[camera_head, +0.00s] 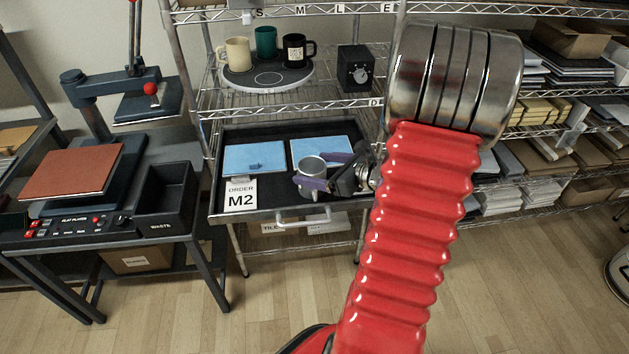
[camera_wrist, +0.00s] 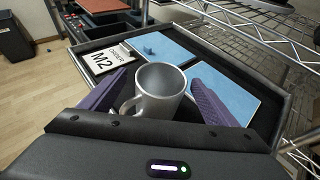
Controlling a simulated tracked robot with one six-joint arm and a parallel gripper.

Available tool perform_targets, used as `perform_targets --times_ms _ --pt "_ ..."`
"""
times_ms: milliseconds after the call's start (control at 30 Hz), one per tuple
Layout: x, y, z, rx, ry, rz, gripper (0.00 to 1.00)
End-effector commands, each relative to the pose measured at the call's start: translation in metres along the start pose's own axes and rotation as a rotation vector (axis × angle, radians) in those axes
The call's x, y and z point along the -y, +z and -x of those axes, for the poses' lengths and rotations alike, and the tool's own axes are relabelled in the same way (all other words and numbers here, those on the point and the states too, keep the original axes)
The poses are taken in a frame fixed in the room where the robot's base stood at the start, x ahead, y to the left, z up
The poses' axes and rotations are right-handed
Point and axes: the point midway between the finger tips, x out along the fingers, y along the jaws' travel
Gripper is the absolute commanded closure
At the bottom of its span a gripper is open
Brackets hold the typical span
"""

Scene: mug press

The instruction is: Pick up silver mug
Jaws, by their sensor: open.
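The silver mug (camera_wrist: 160,92) stands upright in a dark tray drawer, with its handle toward the lower left in the wrist view. In the head view the mug (camera_head: 311,172) is in the drawer's front middle, partly hidden by my gripper. My gripper (camera_wrist: 160,82) is open, with one purple finger on each side of the mug. In the head view my gripper (camera_head: 324,170) reaches in from the right. A gap shows between the mug and the right finger; the left finger is close to the handle side, and I cannot tell whether it touches.
The drawer (camera_head: 262,211) also holds two blue mats (camera_head: 254,158) and an order card (camera_head: 240,196) reading M2. Cream, green and black mugs stand on a round plate (camera_head: 268,78) on the shelf above. Wire shelf posts rise close by. A press (camera_head: 110,150) stands at left.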

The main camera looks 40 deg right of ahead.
Motion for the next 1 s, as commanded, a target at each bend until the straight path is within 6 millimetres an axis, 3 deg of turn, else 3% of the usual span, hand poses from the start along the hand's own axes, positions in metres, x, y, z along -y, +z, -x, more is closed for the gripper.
perform_targets --times_ms 367,800,1000 --pt "0.000 0.000 -0.003 -0.001 0.001 0.001 0.18" --pt "0.001 0.002 -0.050 -0.001 0.001 0.000 0.18" --pt "0.002 0.002 -0.052 -0.001 -0.001 0.000 0.18"
